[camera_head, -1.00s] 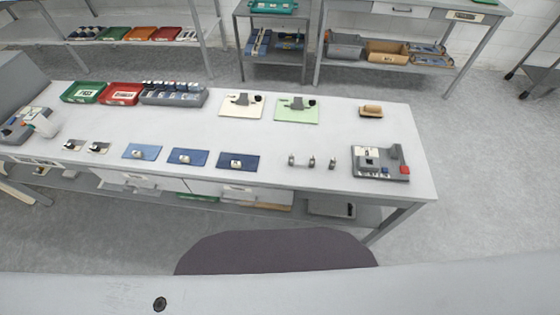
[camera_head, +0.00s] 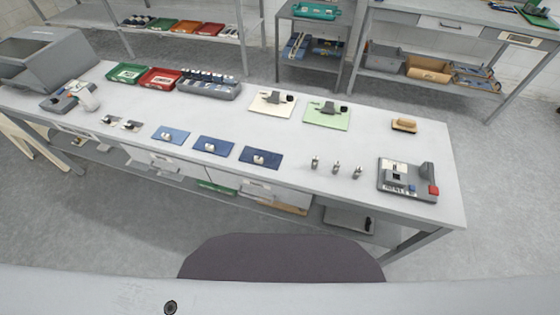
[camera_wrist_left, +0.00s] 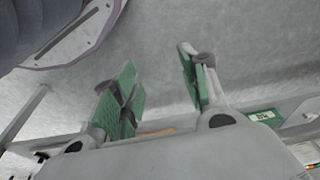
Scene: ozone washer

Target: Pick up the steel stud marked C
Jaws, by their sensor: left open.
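Three small steel studs stand in a row near the front edge of the bench in the head view: a left stud (camera_head: 315,163), a middle stud (camera_head: 336,168) and a right stud (camera_head: 358,172). Their markings are too small to read, so I cannot tell which is C. My left gripper (camera_wrist_left: 156,58) shows in the left wrist view, its green-padded fingers spread apart with nothing between them. It is not in the head view, and no stud shows between its fingers. My right gripper is in neither view.
The bench (camera_head: 300,190) also holds blue plates (camera_head: 213,146), a grey fixture with a red button (camera_head: 407,179), a green board (camera_head: 327,115), a cream board (camera_head: 272,102) and a wooden-handled block (camera_head: 404,125). Bins stand at back left. Bench surface around the studs is clear.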

